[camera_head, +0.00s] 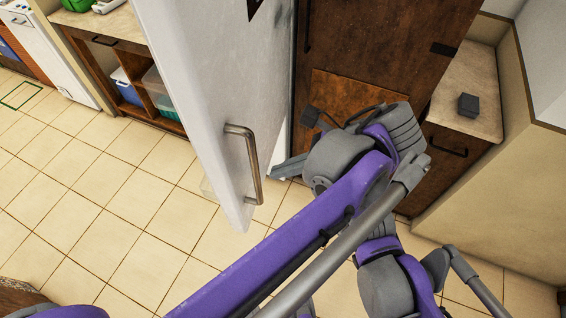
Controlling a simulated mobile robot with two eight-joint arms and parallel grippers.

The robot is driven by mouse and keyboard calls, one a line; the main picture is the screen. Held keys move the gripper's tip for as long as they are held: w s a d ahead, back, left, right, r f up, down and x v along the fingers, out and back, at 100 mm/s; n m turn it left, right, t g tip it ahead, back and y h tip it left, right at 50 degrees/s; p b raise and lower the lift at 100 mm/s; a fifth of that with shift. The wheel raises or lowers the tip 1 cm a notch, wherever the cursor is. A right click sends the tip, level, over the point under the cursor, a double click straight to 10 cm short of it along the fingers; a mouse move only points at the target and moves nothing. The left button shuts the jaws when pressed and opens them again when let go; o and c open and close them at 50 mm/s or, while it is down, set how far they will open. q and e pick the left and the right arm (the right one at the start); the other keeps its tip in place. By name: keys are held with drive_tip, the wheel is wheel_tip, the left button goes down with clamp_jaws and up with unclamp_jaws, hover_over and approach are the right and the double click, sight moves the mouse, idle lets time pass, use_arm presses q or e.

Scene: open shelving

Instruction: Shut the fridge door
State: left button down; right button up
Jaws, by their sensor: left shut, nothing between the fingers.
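The fridge door (205,75) is a tall white-grey panel standing open in the upper middle of the head view. A vertical metal handle (252,165) is on its face near the lower right edge. My left arm reaches in from the lower left and bends back near the dark wooden panel. My left gripper (284,168) is shut and empty, just right of the door's edge by the handle. I cannot tell whether it touches the door. The fridge interior is hidden. My right gripper is not in view.
A dark brown wooden panel (375,45) stands right of the door. A counter (470,80) with a small dark box (468,105) is at the right. A shelf unit (110,30) with bins is at the upper left. The tiled floor (110,215) left of the door is clear.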

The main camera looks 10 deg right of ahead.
sight(232, 177)
use_arm(q)
drive_tip(key=shift+w+a+f+p, duration=0.15)
drive_tip(key=shift+w+a+f, duration=0.5)
drive_tip(key=shift+a, duration=0.6)
drive_tip(key=shift+w+a+f+p, duration=0.1)
drive_tip(key=shift+w+a+f, duration=0.55)
drive_tip(key=shift+a, duration=0.6)
drive_tip(key=shift+w+a+f+p, duration=0.15)
drive_tip(key=shift+w+a+f, duration=0.35)
drive_tip(key=shift+a+f, duration=0.55)
drive_tip(key=shift+a+r, duration=0.25)
drive_tip(key=shift+a, duration=0.05)
